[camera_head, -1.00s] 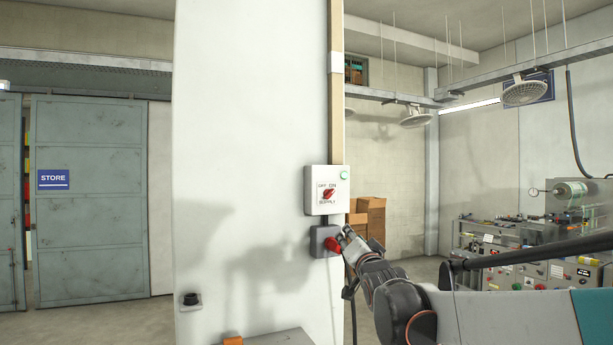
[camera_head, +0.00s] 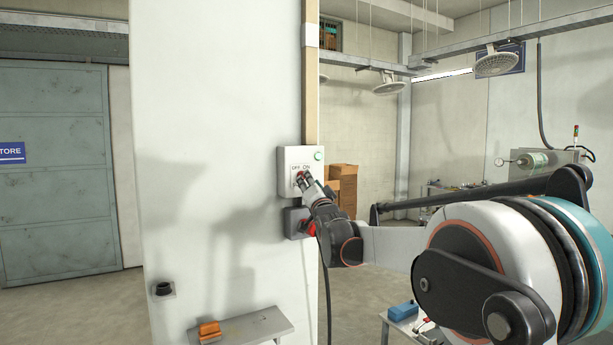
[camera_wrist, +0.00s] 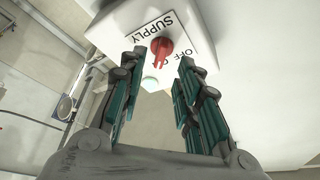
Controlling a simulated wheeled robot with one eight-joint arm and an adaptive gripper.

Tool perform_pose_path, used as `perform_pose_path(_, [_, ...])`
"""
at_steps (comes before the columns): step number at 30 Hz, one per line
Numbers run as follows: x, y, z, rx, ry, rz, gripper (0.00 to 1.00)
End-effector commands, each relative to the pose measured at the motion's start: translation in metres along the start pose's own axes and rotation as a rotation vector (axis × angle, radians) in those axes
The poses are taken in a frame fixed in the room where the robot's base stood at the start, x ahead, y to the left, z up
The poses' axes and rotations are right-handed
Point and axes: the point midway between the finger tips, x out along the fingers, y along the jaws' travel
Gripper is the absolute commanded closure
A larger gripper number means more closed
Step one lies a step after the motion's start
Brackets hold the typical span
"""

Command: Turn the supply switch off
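The supply switch box (camera_head: 288,160) is a white box on the pillar, with OFF and ON lettering and a small green lamp (camera_head: 319,155) at its upper right. In the wrist view the box (camera_wrist: 112,22) shows a SUPPLY label and a red rotary knob (camera_wrist: 161,48). My gripper (camera_head: 302,179) is in front of the box and hides most of the knob in the head view. In the wrist view my gripper (camera_wrist: 160,60) is open, with a teal-padded finger on each side of the knob. I cannot tell whether either finger touches it.
A grey box with a red part (camera_head: 308,229) is just below the switch box, close under my wrist. A small shelf (camera_head: 255,327) with an orange item (camera_head: 209,329) juts from the pillar lower down. Cardboard boxes (camera_head: 343,185) stand behind the pillar.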

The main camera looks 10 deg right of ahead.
Motion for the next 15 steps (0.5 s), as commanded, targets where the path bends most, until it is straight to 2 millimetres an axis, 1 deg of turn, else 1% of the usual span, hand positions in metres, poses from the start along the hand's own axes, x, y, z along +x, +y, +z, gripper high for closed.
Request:
perform_pose_path(1, [0.01, -0.001, -0.001, 0.0, 0.0, 0.0, 0.69])
perform_pose_path(6, [0.03, -0.001, -0.001, 0.0, 0.0, 0.0, 0.69])
perform_pose_path(10, [0.039, -0.001, 0.0, 0.001, 0.0, 0.0, 0.69])
perform_pose_path(15, [0.043, 0.0, 0.0, 0.001, 0.0, 0.0, 0.69])
